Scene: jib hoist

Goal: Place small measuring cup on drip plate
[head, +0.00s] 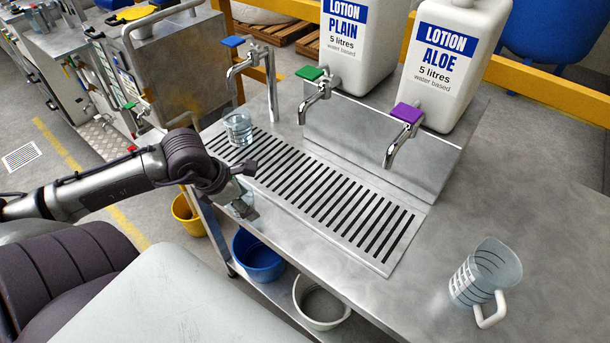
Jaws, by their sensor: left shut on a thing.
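My left gripper (246,189) reaches in from the left to the front edge of the drip plate (390,262). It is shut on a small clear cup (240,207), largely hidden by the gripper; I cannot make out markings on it. The held cup is at the plate's front left edge, and I cannot tell whether it touches anything. Another clear cup (238,128) stands upright at the plate's far left end, near the blue-handled tap (236,62). The drip plate is steel with dark slots. My right gripper is not in view.
A large measuring jug (480,277) stands on the bench at right. Green (315,88) and purple (404,132) taps overhang the plate from the plain (362,50) and aloe (452,65) lotion containers. Blue (259,258) and white (322,303) buckets sit below. The plate's middle and right are clear.

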